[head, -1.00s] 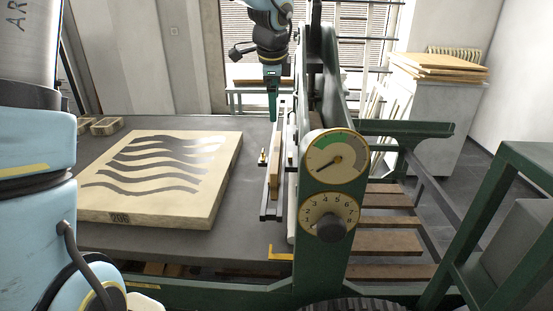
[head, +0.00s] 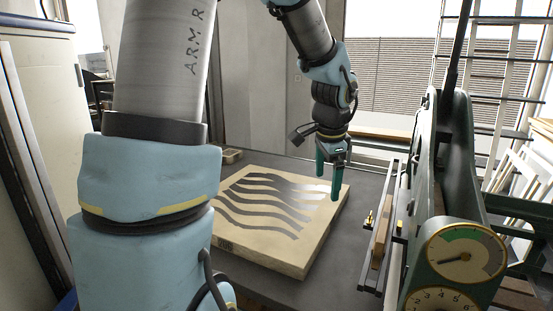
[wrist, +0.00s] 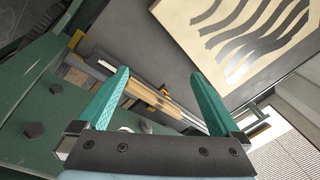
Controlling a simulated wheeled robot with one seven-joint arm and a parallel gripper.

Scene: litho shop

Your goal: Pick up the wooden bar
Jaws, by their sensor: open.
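The wooden bar (head: 381,241) is a narrow light-brown strip in a dark metal rail frame (head: 371,290), on the bed beside the green press. In the wrist view the bar (wrist: 150,96) shows between my gripper's fingers but beyond them, partly hidden by the left finger. My gripper (head: 328,188) has two green fingers. It is open and empty, hanging to the left of the bar and near the right edge of the pale stone slab in the head view. The gripper also shows in the wrist view (wrist: 158,73), apart from the bar.
The pale stone slab with dark wavy stripes (head: 297,262) lies on the grey bed, left of the rail. The green press frame with dials (head: 464,255) stands close on the bar's right. Small brass fittings (head: 369,219) sit on the rail. Grey bed shows between slab and rail.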

